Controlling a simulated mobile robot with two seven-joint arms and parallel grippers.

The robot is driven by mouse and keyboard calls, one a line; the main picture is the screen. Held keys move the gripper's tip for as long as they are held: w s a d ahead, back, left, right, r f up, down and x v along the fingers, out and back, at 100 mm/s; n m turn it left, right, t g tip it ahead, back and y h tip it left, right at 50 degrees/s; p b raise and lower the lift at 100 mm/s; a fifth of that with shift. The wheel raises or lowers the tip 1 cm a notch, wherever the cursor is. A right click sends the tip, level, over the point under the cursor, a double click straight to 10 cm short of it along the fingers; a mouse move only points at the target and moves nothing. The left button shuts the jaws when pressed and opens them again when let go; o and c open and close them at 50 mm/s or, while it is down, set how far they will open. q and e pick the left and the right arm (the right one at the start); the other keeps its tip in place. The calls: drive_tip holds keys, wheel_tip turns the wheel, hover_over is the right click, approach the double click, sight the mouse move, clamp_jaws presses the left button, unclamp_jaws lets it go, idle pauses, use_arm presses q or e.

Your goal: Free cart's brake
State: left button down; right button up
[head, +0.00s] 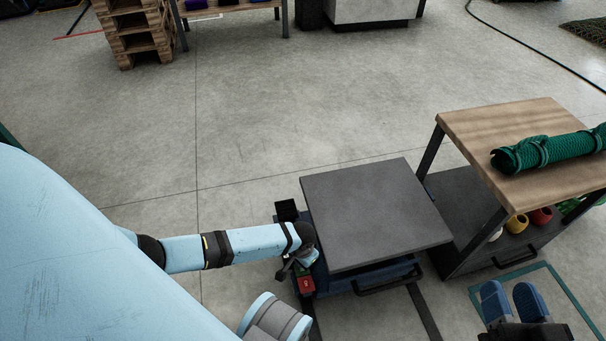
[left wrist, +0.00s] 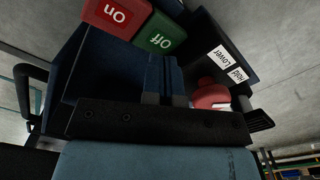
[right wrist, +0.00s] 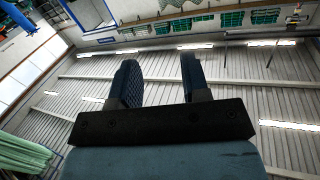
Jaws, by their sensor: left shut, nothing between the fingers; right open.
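The cart (head: 375,215) has a flat dark grey top over a blue base. At its left end a red pedal (head: 306,285) shows in the head view, close to my left gripper (head: 298,265). In the left wrist view, a red pedal marked "on" (left wrist: 117,15) and a green one marked "off" (left wrist: 160,38) sit side by side. My left gripper's fingers (left wrist: 163,65) are shut and empty, just below the green pedal in that picture; contact cannot be told. My right gripper (head: 513,300) is open and empty, pointing up, at the lower right.
A red knob (left wrist: 210,92) sits beside plates reading "Lower" and "Hold" (left wrist: 232,65). A wood-topped workbench (head: 490,130) bearing a rolled green net (head: 548,150) stands right of the cart. Stacked pallets (head: 137,30) stand at the back left. The floor beyond the cart is clear.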

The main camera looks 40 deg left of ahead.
sight(302, 269)
use_arm(q)
drive_tip(key=shift+r+p, duration=0.4)
drive_tip(key=shift+r, duration=0.3)
drive_tip(key=shift+r+p, duration=0.2)
drive_tip(key=shift+p, duration=0.1)
drive_tip(key=shift+r+p, duration=0.9)
drive_tip(key=shift+p, duration=0.15)
use_arm(e)
drive_tip(key=r, duration=0.1)
drive_tip(key=r+m+t, duration=0.1)
drive_tip(key=r, duration=0.1)
drive_tip(key=shift+s+a+r+m, duration=0.2)
drive_tip(key=shift+s+m, duration=0.1)
drive_tip(key=shift+s, duration=0.1)
